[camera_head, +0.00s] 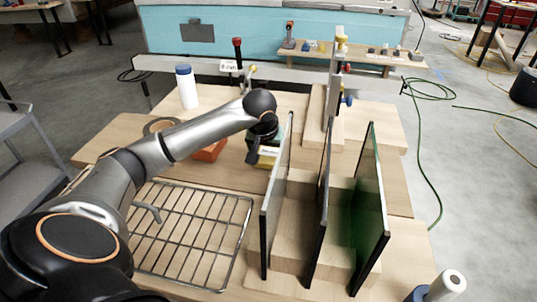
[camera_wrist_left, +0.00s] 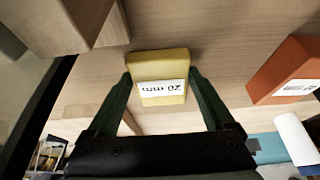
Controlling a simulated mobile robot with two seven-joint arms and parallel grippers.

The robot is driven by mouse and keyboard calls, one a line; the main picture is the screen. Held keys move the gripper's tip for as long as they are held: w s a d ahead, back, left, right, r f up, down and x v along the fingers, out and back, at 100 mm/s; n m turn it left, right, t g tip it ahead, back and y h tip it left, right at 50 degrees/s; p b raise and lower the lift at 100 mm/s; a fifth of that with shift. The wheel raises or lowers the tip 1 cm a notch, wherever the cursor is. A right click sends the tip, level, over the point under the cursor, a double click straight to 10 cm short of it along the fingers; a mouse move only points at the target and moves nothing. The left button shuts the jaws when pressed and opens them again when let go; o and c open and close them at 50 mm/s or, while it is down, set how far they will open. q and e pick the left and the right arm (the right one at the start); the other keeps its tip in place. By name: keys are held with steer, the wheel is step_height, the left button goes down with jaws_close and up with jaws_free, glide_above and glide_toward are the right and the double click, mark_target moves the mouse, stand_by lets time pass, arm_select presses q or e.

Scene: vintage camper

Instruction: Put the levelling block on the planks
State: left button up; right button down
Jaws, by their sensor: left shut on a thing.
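A yellow block (camera_wrist_left: 157,65) with a white "20 mm" label is between the fingers of my left gripper (camera_wrist_left: 160,80), which is shut on it. In the head view the yellow block (camera_head: 267,157) shows below my left gripper (camera_head: 264,146), low over the wooden table; I cannot tell whether it touches. An orange block (camera_head: 209,150) with a white label lies just left of it, and also shows in the left wrist view (camera_wrist_left: 288,68). Pale wooden planks (camera_head: 317,117) lie behind and to the right. My right gripper is not in view.
Upright dark-edged panels (camera_head: 367,205) stand in a wooden rack close to the right of my left gripper. A wire rack (camera_head: 190,225) lies at the front left. A white bottle (camera_head: 187,88) with a blue cap stands at the back left. A light blue panel (camera_head: 260,30) stands behind.

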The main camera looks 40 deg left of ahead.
arm_select(q)
steer(key=o, duration=1.4)
steer(key=shift+f, duration=0.1)
